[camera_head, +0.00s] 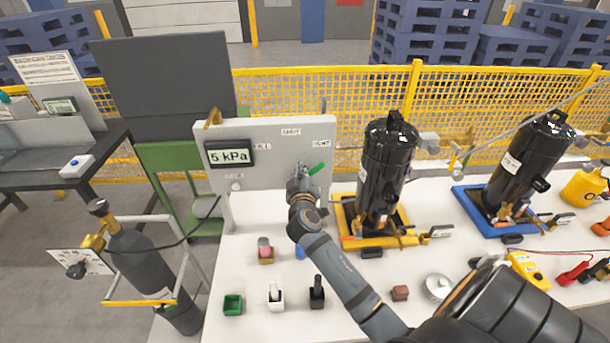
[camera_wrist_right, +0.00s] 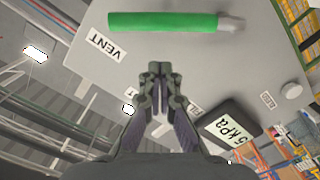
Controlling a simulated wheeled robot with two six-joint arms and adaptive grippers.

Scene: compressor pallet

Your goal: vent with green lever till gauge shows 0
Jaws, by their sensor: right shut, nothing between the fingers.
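The pale panel (camera_head: 275,135) stands at the back of the table. In the wrist view the green lever (camera_wrist_right: 162,20) runs across the top, beside the VENT label. My right gripper (camera_head: 302,170) is just left of the lever in the head view. In the wrist view its fingers (camera_wrist_right: 160,72) are shut and empty, apart from the lever. My left gripper is not in view.
Two black compressors stand on a yellow tray (camera_head: 347,221) and a blue tray (camera_head: 466,198) to the right. Several small blocks and holders, including a green box (camera_head: 233,304), lie on the front of the table. A gas cylinder (camera_head: 140,258) stands at the left.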

